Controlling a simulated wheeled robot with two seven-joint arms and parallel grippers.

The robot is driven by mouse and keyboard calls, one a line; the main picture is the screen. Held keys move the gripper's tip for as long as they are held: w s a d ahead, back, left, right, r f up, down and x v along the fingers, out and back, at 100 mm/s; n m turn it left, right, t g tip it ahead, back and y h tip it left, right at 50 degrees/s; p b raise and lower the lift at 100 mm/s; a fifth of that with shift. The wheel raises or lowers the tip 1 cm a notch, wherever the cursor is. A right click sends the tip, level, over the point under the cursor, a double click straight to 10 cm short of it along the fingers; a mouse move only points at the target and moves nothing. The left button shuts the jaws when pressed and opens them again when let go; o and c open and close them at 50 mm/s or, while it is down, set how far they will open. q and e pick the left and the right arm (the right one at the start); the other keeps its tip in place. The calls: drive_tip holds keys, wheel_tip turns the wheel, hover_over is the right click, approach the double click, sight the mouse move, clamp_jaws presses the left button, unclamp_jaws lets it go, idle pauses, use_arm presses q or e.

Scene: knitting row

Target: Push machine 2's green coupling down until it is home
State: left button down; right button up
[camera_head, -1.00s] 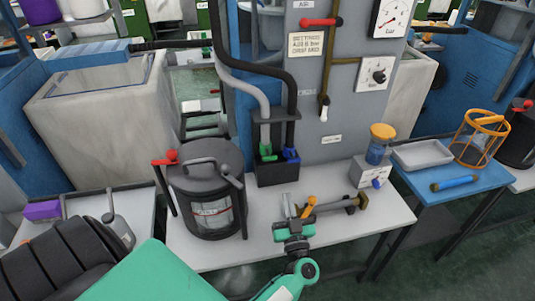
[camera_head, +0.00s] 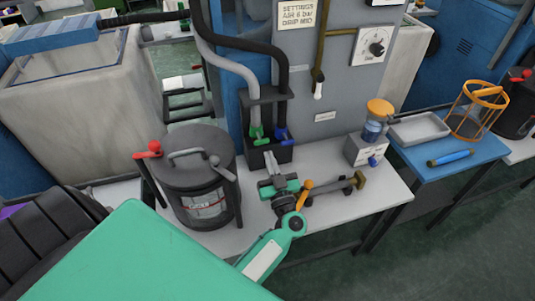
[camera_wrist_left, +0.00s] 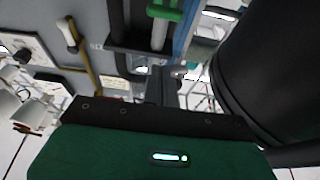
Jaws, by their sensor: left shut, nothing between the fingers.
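The green coupling (camera_head: 256,134) is on the end of a grey hose and stands in the left of the black holder (camera_head: 270,158). The blue coupling (camera_head: 281,135) on a black hose stands to its right. The green coupling also shows at the top of the left wrist view (camera_wrist_left: 165,12). Whether it is fully seated cannot be told. My left gripper (camera_head: 271,162) is shut and empty, its tips low before the holder's front, below the green coupling. Contact with the holder cannot be told. My right gripper is not in view.
A dark lidded canister (camera_head: 196,180) with a red handle stands left of my arm. A brass-ended fitting (camera_head: 337,187) with an orange lever lies right of my gripper. A grey box (camera_head: 364,150) with an orange-capped jar stands further right. The table's front right is clear.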

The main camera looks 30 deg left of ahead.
use_arm(q)
wheel_tip(320, 180, up, 3)
drive_tip(key=p, duration=0.2)
hover_over(263, 144)
drive_tip(key=s, duration=0.1)
drive_tip(key=f, duration=0.1)
drive_tip(key=d+f, duration=0.1)
drive_tip(key=shift+s+f+b, duration=0.2)
drive_tip(key=shift+f+b, duration=0.15)
drive_tip(key=shift+b, duration=0.05)
drive_tip(key=shift+f, duration=0.65)
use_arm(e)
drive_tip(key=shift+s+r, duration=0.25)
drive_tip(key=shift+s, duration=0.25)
